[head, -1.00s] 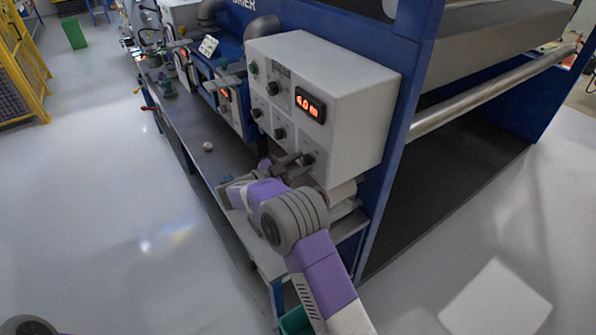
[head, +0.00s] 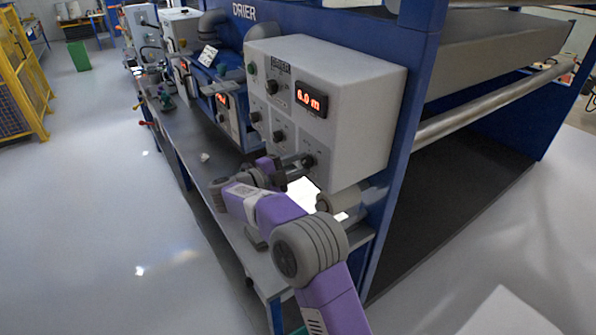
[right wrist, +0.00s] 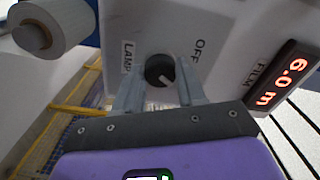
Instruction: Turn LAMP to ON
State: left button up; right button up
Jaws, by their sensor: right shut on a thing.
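The LAMP knob (right wrist: 160,70) is a dark round knob with a pale pointer mark. In the right wrist view the word LAMP (right wrist: 127,57) is printed beside it and OFF (right wrist: 200,49) stands to its upper right. The knob is at the lower right of the grey control box (head: 355,110) face. My right gripper (head: 298,163) reaches it from the front, with its two fingers shut on either side of the knob. A bright white lit panel (head: 303,192) glows below the box, partly covered by my right arm. My left gripper is out of view.
The box has several other knobs, including one above left (head: 270,87), and a red display (head: 311,98) reading 6.0 m. A pale roll (head: 338,201) sits just below the box. The bench (head: 222,178) runs away to the back left; open floor lies left.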

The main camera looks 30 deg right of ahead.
dwell(0.3)
jog(key=o, duration=1.1)
jog(key=shift+c, duration=0.2)
jog(key=a, duration=0.7)
jog(key=shift+s+a, duration=0.3)
